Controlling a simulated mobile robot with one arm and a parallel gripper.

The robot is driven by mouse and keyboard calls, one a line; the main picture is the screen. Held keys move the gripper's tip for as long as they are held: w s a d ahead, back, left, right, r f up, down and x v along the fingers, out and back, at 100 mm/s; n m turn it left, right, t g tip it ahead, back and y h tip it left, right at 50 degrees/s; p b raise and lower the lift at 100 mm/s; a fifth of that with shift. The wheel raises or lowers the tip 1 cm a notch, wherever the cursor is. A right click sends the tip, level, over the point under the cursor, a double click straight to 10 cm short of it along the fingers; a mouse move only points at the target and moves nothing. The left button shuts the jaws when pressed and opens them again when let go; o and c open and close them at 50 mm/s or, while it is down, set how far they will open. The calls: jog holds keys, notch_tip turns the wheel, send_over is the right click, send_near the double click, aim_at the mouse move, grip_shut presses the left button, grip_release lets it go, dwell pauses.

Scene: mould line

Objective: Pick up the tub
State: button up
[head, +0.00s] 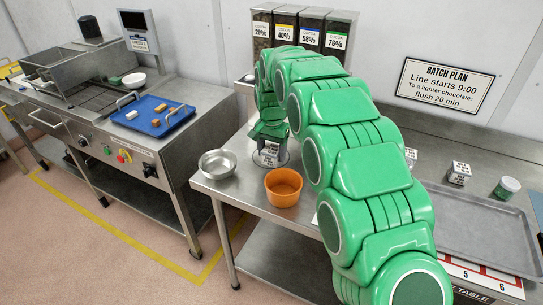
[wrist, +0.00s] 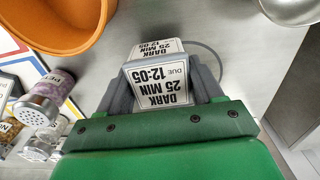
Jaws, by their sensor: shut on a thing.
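The orange tub (head: 284,187) stands upright on the steel table in the head view, in front of my gripper (head: 270,150) and apart from it. Its rim and part of its inside show at the top left of the wrist view (wrist: 50,25). In the wrist view my gripper (wrist: 168,85) is shut on a white labelled block (wrist: 160,82) reading "DARK 25 MIN DUE 12:05". The block also shows in the head view (head: 270,153), low at the table. I cannot tell whether it touches the table.
A metal bowl (head: 217,163) stands left of the tub near the table edge. Small jars (wrist: 48,98) stand at the left of the wrist view. More labelled blocks (head: 459,173), a green-lidded jar (head: 507,187) and a large tray (head: 480,235) lie right of my arm.

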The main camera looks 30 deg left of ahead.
jog(key=s+d+r, duration=0.8)
jog(key=s+r, duration=0.1)
jog(key=s, duration=0.1)
jog(key=shift+s+d+r, duration=0.15)
jog(key=shift+s+r, duration=0.15)
jog(key=shift+s, duration=0.05)
dwell(0.3)
jog(key=shift+d, duration=0.1)
